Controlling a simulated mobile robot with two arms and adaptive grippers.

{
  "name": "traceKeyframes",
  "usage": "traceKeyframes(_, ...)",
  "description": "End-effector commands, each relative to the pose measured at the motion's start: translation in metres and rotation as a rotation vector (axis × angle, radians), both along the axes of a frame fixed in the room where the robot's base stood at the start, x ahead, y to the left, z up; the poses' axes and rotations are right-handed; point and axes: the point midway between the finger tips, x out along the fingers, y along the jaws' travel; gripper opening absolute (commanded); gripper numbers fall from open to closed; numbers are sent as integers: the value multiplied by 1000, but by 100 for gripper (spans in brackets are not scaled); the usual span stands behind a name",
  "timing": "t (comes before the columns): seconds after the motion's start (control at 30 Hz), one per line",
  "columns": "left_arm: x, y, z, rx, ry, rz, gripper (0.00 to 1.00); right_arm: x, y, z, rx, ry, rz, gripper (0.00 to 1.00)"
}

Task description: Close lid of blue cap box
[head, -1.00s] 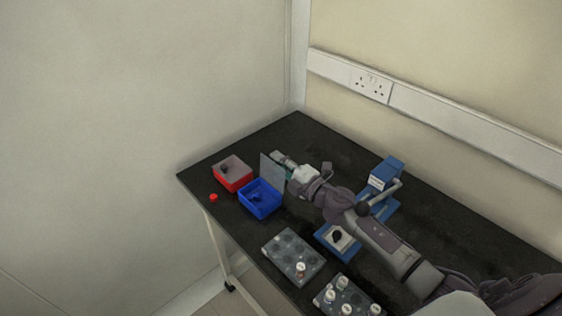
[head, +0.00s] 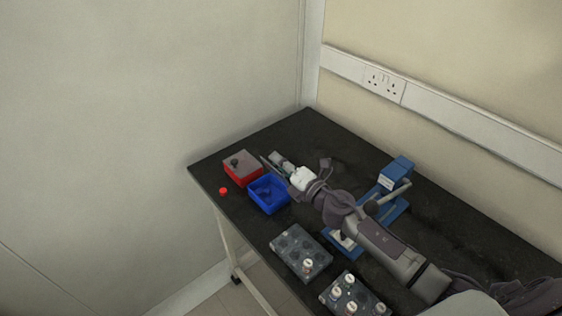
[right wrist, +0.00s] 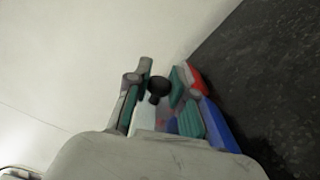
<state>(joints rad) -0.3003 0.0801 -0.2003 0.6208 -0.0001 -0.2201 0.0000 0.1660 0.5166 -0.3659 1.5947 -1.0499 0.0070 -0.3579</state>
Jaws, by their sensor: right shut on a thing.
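The blue cap box (head: 269,206) stands near the table's left edge. Its grey see-through lid (head: 268,168) is raised at the box's back side and now shows as a narrow, nearly edge-on strip. My right gripper (head: 281,160) is at this lid, behind the box, and is shut on it. In the right wrist view, a black knob (right wrist: 158,88) shows between the fingers (right wrist: 160,100), and the blue box (right wrist: 222,130) is at right, partly hidden by a finger. The exact contact on the lid is blurred. My left gripper is in neither view.
A red box (head: 241,178) with a grey lid and dark knob stands left of the blue box. A red cap (head: 223,191) lies near the table edge. Racks with vials (head: 301,248) and a blue device (head: 396,176) stand nearer my arm. Dark table (head: 300,128) is clear behind the gripper.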

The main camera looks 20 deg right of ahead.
Motion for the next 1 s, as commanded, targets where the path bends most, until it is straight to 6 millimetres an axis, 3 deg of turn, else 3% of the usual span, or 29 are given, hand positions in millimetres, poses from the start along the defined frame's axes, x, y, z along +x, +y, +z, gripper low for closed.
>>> traceKeyframes(0.27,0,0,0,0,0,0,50,-1,0,-1,0,2,0,0)
traceKeyframes(0.3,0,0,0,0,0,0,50,-1,0,-1,0,2,0,26)
traceKeyframes(0.43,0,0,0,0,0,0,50,0,0,-1,1,3,0,47)
traceKeyframes(0.77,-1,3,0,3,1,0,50,-2,-1,-1,2,2,0,47)
traceKeyframes(1.0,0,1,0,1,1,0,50,-35,-12,-2,1,5,0,47)
